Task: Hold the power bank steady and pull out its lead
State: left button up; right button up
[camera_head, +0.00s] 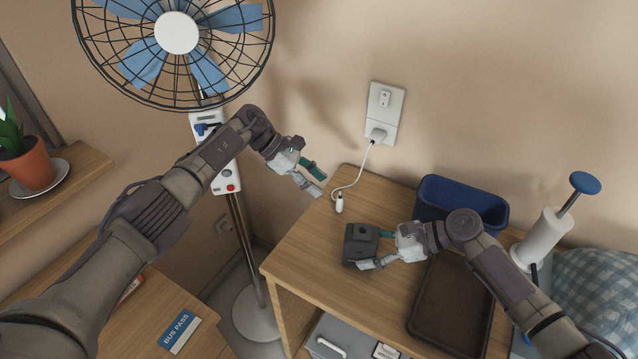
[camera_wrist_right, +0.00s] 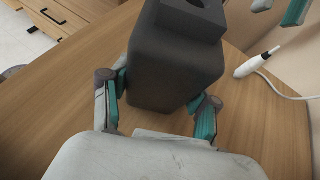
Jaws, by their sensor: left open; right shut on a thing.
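The power bank (camera_head: 361,243) is a dark grey block on the wooden table. My right gripper (camera_head: 374,250) is shut on it from the right. In the right wrist view the power bank (camera_wrist_right: 176,62) stands between the two teal-padded fingers (camera_wrist_right: 160,95). The lead (camera_head: 353,184) is a white cable running down from a wall plug. Its white end plug (camera_head: 339,204) lies on the table, apart from the power bank; the end plug (camera_wrist_right: 255,62) also shows in the right wrist view. My left gripper (camera_head: 319,182) is open and empty, up and left of the end plug.
A wall socket (camera_head: 385,112) holds the lead's other end. A fan (camera_head: 176,40) stands at the left. The table's front-left area is clear.

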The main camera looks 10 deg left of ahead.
jog(key=o, duration=0.9)
